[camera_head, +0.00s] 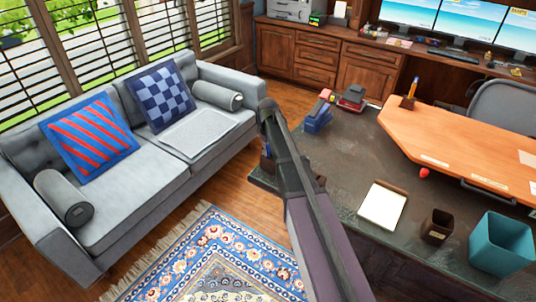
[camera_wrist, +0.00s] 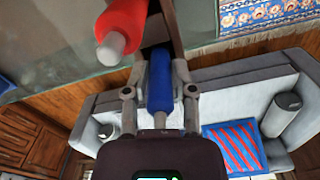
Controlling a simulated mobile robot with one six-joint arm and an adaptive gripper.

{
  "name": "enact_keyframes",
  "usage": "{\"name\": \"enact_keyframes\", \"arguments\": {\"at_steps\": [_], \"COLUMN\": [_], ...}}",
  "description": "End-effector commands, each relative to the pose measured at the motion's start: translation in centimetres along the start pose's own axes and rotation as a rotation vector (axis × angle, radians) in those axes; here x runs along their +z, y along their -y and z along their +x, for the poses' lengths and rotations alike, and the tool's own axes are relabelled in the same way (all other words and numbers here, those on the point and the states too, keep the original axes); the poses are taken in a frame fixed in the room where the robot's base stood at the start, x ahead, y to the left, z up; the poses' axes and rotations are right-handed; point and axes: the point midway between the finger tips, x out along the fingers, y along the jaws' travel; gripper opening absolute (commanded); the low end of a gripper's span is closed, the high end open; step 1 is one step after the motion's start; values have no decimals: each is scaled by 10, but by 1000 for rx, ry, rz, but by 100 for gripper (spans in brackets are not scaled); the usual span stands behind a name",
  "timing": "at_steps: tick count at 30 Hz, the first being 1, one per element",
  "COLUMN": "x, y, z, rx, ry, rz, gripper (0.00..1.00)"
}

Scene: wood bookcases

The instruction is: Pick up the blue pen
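In the wrist view, the blue pen (camera_wrist: 160,78) stands between the two fingers of my gripper (camera_wrist: 160,72), with its grey end towards the palm. The fingers are apart, with a narrow gap showing on each side of the pen. A dark brown holder (camera_wrist: 165,22) shows beyond the pen; its lower part is out of clear view. A red pen (camera_wrist: 123,24) with a grey end rises close beside the left finger. In the head view, my arm covers the gripper and most of the pen holder at the desk's left edge.
The dark desk top (camera_head: 345,160) carries a notepad (camera_head: 382,205), a brown cup (camera_head: 437,226), a teal bin (camera_head: 501,243) and a stapler-like blue object (camera_head: 318,116). A grey sofa (camera_head: 145,190) stands left of the desk, beside a patterned rug (camera_head: 215,250).

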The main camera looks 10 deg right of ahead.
Motion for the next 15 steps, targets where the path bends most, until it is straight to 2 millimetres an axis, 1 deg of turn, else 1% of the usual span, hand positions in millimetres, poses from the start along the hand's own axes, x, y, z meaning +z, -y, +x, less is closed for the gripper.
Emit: {"name": "enact_keyframes", "arguments": {"at_steps": [1,2,15], "x": [0,0,0], "y": [0,0,0], "z": [0,0,-1], "rx": [0,0,0], "ry": [0,0,0], "rz": [0,0,0], "gripper": [5,0,0]}}
